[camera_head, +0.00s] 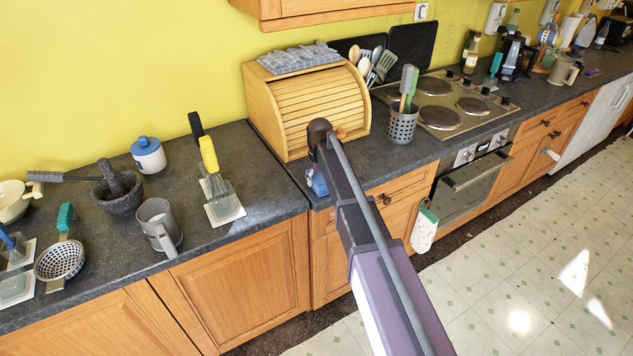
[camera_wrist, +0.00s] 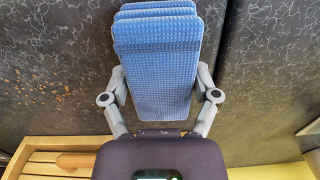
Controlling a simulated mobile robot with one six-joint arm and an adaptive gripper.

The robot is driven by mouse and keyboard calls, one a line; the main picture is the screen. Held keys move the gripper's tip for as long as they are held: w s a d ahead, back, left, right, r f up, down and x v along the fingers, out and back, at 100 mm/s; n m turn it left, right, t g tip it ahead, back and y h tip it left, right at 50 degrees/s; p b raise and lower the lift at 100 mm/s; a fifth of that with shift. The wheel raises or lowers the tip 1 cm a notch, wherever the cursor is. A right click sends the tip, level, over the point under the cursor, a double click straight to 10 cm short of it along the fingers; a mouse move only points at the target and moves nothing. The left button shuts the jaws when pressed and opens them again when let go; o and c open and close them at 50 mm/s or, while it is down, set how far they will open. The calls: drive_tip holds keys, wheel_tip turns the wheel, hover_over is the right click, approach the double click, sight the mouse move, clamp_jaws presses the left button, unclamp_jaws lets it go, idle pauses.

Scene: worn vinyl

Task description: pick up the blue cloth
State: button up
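The blue cloth (camera_wrist: 158,70) is a folded, textured stack that fills the middle of the wrist view. In the head view a small piece of it (camera_head: 319,184) shows beside my arm, close to the counter's front edge. My gripper (camera_wrist: 160,84) has its fingers spread wide, one along each side of the cloth. Each finger lies against or very near the cloth's edge; I cannot tell whether they press on it. I also cannot tell whether the cloth rests on the counter. In the head view my arm hides most of the gripper.
A wooden bread bin (camera_head: 318,105) with a folded grey-blue checked cloth (camera_head: 298,57) on top stands just behind. A utensil holder (camera_head: 402,125) and hob (camera_head: 455,104) are to the right. A grey mug (camera_head: 158,226) and a brush on a white tile (camera_head: 224,207) are to the left.

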sight(319, 177)
drive_tip(key=shift+r, duration=0.1)
drive_tip(key=shift+c, duration=0.3)
wheel_tip(319, 177, up, 3)
drive_tip(key=p, duration=0.3)
drive_tip(key=shift+r, duration=0.15)
drive_tip(key=shift+s+d+r+p, duration=0.1)
drive_tip(key=shift+s+r+p, duration=0.15)
drive_tip(key=shift+p, duration=0.2)
drive_tip(key=s+d, duration=0.3)
drive_tip(key=s, duration=0.4)
drive_tip(key=s+d+p, duration=0.1)
drive_tip(key=s+d, duration=0.2)
drive_tip(key=s, duration=0.4)
drive_tip(key=shift+d+r, duration=0.3)
drive_tip(key=shift+r, duration=0.15)
drive_tip(key=o, duration=0.3)
drive_tip(key=shift+c, duration=1.4)
